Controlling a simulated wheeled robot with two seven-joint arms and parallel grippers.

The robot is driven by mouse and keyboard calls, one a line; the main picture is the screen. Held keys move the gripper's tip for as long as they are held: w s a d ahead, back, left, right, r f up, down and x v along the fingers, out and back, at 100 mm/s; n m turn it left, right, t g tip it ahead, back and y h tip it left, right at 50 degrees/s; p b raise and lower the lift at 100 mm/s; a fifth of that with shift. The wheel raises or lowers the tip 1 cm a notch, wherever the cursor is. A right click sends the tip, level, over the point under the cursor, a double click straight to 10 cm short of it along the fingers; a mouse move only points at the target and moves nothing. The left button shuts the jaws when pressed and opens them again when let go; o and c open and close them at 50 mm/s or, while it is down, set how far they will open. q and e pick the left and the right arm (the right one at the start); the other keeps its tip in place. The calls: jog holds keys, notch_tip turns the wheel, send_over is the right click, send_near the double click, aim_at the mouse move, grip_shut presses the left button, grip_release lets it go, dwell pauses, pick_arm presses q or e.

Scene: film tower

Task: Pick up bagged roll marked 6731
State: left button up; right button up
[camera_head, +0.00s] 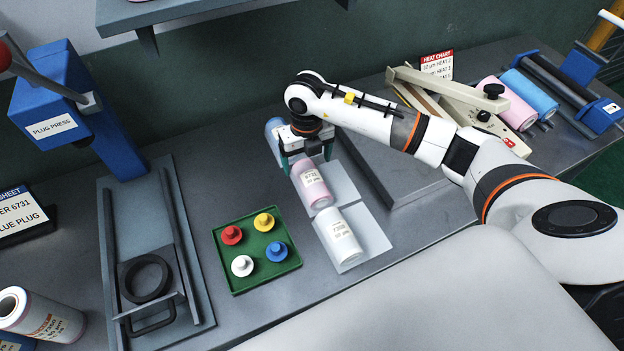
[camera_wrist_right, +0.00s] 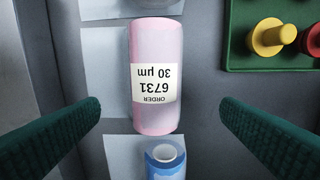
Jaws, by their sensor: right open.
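The bagged roll marked 6731 (camera_head: 311,184) is pink with a white label. It lies on a pale square mat on the bench, between a blue roll and a white roll. In the right wrist view the same pink roll (camera_wrist_right: 155,75) shows its label upside down, reading order 6731, 30 µm. My right gripper (camera_head: 309,168) is open at the far end of the pink roll. In the wrist view its green fingers stand apart to either side, below the roll's label, with nothing between them held. My left gripper is not in view.
A white roll (camera_head: 338,234) lies in front of the pink one, and a blue roll (camera_head: 273,138) is partly hidden behind my gripper. A green tray (camera_head: 232,284) with coloured plugs stands to the left. A grey plate (camera_head: 385,190) and a sealer (camera_head: 455,100) are to the right.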

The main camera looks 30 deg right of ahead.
aim_at(311, 176)
jog(key=shift+f, duration=0.7)
jog(key=shift+s+f+p, duration=0.2)
jog(key=shift+f+p, duration=0.1)
jog(key=shift+p, duration=0.15)
jog(key=f+p, duration=0.1)
jog(key=s+f, duration=0.1)
jog(key=f, duration=0.1)
jog(key=shift+s+d+f+p, duration=0.1)
jog(key=shift+d+f+p, duration=0.15)
jog(key=shift+p, duration=0.15)
jog(key=shift+f, duration=0.6)
jog(key=shift+r, duration=0.1)
jog(key=c, duration=1.3)
